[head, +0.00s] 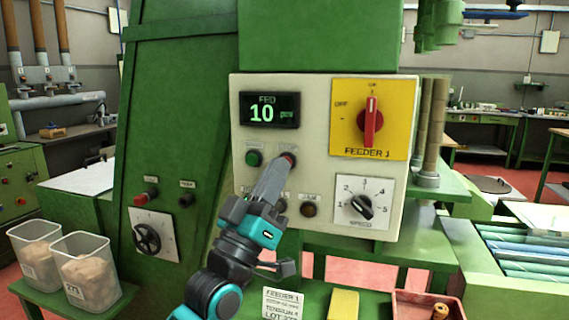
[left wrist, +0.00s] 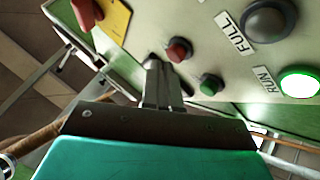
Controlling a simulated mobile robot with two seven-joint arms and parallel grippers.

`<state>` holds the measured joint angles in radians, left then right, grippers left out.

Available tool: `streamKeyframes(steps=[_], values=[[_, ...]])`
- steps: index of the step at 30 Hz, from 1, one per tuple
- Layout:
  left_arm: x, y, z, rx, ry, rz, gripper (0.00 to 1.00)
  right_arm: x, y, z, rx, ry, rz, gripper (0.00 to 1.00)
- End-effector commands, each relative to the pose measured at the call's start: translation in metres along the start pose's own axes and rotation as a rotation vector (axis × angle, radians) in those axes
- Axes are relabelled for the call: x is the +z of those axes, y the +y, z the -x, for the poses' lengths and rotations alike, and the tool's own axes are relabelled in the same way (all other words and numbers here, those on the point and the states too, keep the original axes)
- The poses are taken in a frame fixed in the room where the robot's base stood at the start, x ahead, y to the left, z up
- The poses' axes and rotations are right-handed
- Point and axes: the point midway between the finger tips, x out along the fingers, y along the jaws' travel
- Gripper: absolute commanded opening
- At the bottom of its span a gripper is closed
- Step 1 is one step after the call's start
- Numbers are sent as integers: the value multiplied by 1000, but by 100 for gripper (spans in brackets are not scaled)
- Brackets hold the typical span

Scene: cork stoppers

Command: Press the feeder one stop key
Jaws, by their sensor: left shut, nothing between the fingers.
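The feeder one panel (head: 318,235) is a cream box on the green machine. The red stop key (head: 290,157) is on it, right of a green key (head: 254,158). In the left wrist view the red key (left wrist: 178,50) and green key (left wrist: 210,85) both stand clear. My left gripper (head: 283,164) is shut and empty, its fingertips pointing at the panel just beside the red key. The fingertips also show in the left wrist view (left wrist: 157,66), close beside the red key; I cannot tell whether they touch it. My right gripper is not in view.
The display (head: 269,110) reads 10. A red switch (head: 370,122) sits on a yellow plate, above a black speed knob (head: 362,206). The RUN lamp (left wrist: 299,82) is lit green; the FULL lamp (left wrist: 265,20) is dark. Clear bins (head: 87,270) stand at the lower left.

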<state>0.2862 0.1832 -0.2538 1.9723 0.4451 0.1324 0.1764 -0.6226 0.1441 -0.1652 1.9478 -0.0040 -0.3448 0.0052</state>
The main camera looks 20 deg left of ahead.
Motion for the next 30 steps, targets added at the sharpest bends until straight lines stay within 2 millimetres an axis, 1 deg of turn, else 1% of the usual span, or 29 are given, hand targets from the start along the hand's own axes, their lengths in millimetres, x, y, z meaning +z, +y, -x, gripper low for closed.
streamKeyframes(steps=[30], values=[[4, -4, -6, 0, 0, 0, 0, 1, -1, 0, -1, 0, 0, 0]])
